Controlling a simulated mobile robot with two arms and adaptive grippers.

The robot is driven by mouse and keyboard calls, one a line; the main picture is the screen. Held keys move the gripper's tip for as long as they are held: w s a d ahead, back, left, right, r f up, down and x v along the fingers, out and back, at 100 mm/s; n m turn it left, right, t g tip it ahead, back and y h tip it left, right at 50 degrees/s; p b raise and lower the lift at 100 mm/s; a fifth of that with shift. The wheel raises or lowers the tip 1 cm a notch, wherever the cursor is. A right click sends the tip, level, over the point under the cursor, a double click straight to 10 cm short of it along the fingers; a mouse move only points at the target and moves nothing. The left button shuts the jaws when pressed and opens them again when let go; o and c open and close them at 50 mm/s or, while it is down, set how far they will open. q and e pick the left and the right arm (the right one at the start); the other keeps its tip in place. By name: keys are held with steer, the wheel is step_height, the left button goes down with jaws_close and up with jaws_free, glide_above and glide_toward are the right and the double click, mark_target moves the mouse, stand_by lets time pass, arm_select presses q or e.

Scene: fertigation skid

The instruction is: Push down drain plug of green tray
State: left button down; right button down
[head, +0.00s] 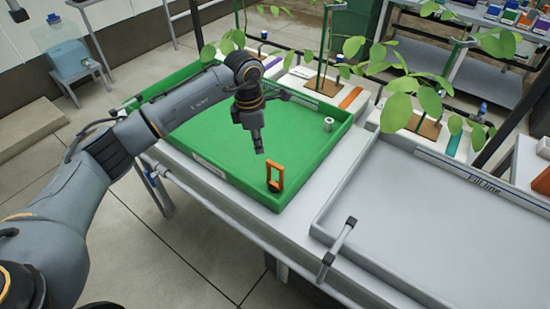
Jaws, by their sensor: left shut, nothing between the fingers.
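The green tray (185,160) lies on the grey bench, left of a grey tray. An orange loop handle on a dark round base, which looks like the drain plug (276,178), stands upright near the green tray's front right corner. My left gripper (259,150) is shut and empty, pointing down over the tray just up and left of the plug in the picture. A gap shows between the fingertips and the orange handle. I cannot tell how far the plug sits in its hole. My right gripper is not in view.
A small silver cylinder (328,124) stands in the green tray's far right corner. The grey tray (440,235) has a bar handle (338,241) at its near left corner. Potted leafy plants (420,125) line the back. The green floor around the plug is clear.

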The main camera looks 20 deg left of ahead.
arm_select(q)
steer(key=shift+s+a+r, duration=0.1)
steer(key=shift+a+r, duration=0.1)
steer(key=shift+r, duration=1.2)
steer(key=shift+s+a+r, duration=0.1)
steer(key=shift+a+r, duration=0.1)
steer(key=shift+r, duration=1.15)
